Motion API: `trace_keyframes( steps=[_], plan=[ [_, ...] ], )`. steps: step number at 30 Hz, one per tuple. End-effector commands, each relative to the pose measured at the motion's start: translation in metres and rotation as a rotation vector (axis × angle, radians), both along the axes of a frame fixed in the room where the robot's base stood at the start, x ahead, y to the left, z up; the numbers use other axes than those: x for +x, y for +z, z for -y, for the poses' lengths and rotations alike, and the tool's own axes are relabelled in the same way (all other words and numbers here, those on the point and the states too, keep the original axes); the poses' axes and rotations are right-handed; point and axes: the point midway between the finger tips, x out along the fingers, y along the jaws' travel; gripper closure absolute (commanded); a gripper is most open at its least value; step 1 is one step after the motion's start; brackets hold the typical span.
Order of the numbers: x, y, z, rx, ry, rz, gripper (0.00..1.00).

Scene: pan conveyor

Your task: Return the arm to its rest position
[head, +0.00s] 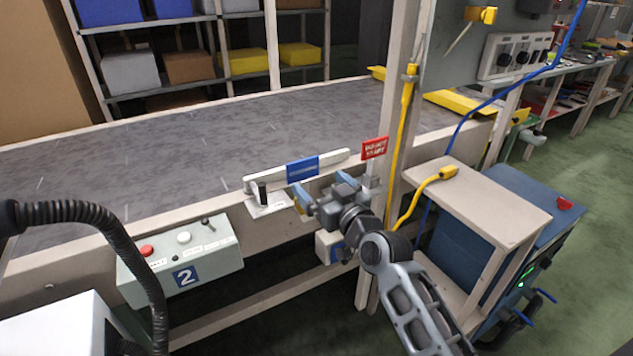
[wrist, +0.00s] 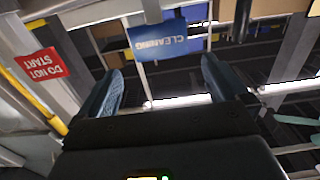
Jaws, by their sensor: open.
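My gripper (head: 308,187) is at the near edge of the conveyor, at the end of my outstretched arm. In the wrist view its two blue fingers stand wide apart with nothing between them (wrist: 160,88). A blue CLEANING sign (head: 303,168) is just beyond the fingers; it also shows upside down in the wrist view (wrist: 168,40). A small pale plate with a black upright handle (head: 263,190) is left of the fingers. A red DO NOT START sign (head: 375,148) stands to the right of the gripper.
A control box (head: 180,262) marked 2 hangs on the conveyor's front at left. A post (head: 398,100) with a yellow cable rises right of the gripper. A beige shelf (head: 480,195) and blue cabinet (head: 525,225) stand at right. The conveyor bed (head: 150,150) is clear.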

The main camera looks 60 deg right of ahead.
Motion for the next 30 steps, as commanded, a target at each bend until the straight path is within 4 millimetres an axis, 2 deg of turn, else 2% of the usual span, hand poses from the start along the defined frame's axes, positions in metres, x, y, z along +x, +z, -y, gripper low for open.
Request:
trace_keyframes(
  steps=[20,23,25,30],
  plan=[
    [-0.002,-0.001,-0.004,0.001,0.003,-0.002,0.0],
    [-0.008,-0.01,-0.02,0.008,0.018,-0.015,0.0],
    [-0.017,-0.02,-0.041,0.016,0.037,-0.031,0.0],
    [-0.056,-0.043,-0.109,0.036,0.108,-0.08,0.0]
  ],
)
